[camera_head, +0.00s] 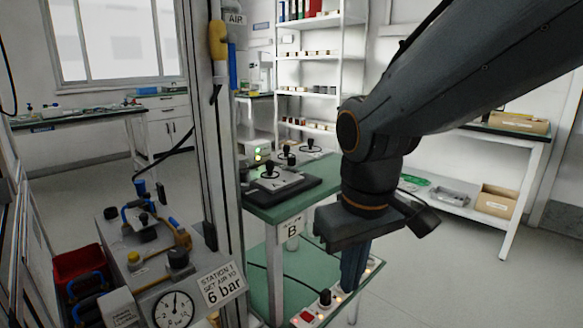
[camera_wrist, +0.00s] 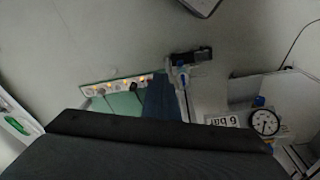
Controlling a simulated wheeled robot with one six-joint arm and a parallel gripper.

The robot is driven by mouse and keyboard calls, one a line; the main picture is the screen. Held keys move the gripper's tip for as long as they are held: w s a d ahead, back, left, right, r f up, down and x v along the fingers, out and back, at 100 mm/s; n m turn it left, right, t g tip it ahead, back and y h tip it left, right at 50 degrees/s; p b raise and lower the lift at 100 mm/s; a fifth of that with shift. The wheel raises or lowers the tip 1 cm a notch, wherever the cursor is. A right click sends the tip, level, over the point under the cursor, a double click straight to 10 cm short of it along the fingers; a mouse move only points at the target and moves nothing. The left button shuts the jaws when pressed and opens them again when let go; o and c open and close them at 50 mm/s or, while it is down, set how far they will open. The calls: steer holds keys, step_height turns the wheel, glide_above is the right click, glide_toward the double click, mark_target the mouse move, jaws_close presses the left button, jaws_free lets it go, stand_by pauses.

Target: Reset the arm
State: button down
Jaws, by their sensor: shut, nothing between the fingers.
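My gripper (camera_head: 351,286) hangs from my dark arm at right of centre in the head view, fingers pointing down. Its blue-grey fingers are together with nothing between them. They are in front of the green table B (camera_head: 262,210) and overlap the power strip (camera_head: 308,316) in the picture; I cannot tell the gap. In the wrist view my gripper (camera_wrist: 160,82) shows behind the dark gripper body, which covers the bottom. The power strip (camera_wrist: 98,90) is left of the fingers there.
The air station (camera_head: 140,265), with its 6 bar label (camera_head: 224,286) and gauge (camera_head: 174,309), stands at front left beside a pillar. A black test device (camera_head: 275,182) sits on table B. A shelf (camera_head: 308,88) and right bench (camera_head: 520,135) stand behind. Floor at right is clear.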

steer(key=s+f+m+g, duration=0.2)
steer(key=s+f, duration=0.2)
steer(key=s, duration=0.3)
steer(key=d+r+m+p, duration=0.2)
steer(key=d+r+p, duration=0.7)
steer(key=p, duration=1)
step_height(320, 180, up, 2)
steer(key=shift+w+d+r+m, duration=0.15)
steer(key=shift+w+d+m, duration=0.1)
steer(key=shift+w+m, duration=0.1)
